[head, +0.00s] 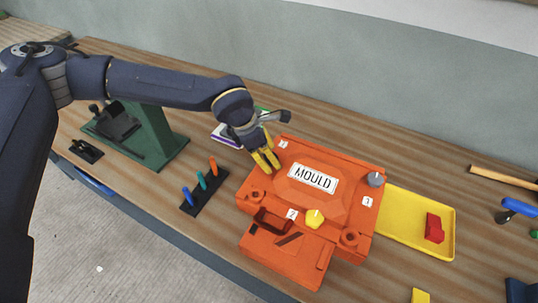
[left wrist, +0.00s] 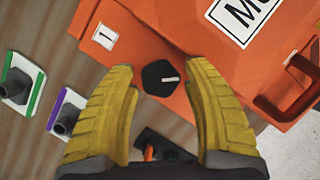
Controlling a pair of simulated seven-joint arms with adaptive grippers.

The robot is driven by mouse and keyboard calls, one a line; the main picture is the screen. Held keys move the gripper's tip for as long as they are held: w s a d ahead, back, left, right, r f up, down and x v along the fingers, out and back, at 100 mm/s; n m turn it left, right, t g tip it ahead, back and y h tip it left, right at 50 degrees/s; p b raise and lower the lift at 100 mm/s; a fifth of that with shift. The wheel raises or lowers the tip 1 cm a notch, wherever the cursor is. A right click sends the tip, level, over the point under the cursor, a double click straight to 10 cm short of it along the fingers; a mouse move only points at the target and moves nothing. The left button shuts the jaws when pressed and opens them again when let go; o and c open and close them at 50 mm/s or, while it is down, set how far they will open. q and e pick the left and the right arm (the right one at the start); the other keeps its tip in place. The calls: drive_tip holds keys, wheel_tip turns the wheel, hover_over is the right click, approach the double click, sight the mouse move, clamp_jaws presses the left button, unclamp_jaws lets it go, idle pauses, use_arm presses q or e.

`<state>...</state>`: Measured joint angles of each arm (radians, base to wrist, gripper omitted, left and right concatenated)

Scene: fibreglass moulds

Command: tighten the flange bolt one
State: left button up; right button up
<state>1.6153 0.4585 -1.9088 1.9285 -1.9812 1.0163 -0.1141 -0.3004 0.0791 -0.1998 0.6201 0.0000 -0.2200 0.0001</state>
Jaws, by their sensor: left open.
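The orange mould (head: 305,210) lies on the wooden bench with a "MOULD" plate on top. Label 1 (head: 283,144) is at its far left corner and also shows in the left wrist view (left wrist: 105,36). Beside it is a black hexagonal bolt (left wrist: 161,78) with a white mark; in the head view my gripper hides it. My left gripper (head: 266,161) is open above that corner. In the left wrist view its yellow fingers (left wrist: 162,85) stand on either side of the bolt, with gaps visible. A yellow bolt (head: 314,218) is by label 2 and a grey bolt (head: 375,179) near label 3.
A yellow tray (head: 400,235) with a red block (head: 434,228) lies right of the mould. A black rack (head: 203,193) with coloured pegs and a green stand (head: 160,138) are to the left. A hammer-like wooden handle (head: 502,177) lies far right.

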use_arm(q)
drive_tip(key=shift+c, duration=0.4)
drive_tip(key=c, duration=0.9)
drive_tip(key=shift+m, duration=0.3)
drive_tip(key=shift+c, duration=0.3)
drive_tip(key=m+g, duration=0.1)
drive_tip(key=m, duration=0.2)
drive_tip(key=shift+w+m+g, duration=0.1)
drive_tip(key=shift+m+g, duration=0.2)
drive_tip(key=m+g, duration=0.1)
drive_tip(key=m, duration=0.2)
drive_tip(key=shift+m, duration=0.3)
drive_tip(key=m+g+y, duration=0.1)
drive_tip(key=m, duration=0.3)
drive_tip(key=shift+d+g, duration=0.1)
drive_tip(key=shift+g, duration=0.3)
drive_tip(key=shift+m+g+y, duration=0.3)
drive_tip(key=shift+m+y, duration=0.2)
drive_tip(key=shift+m, duration=1.1)
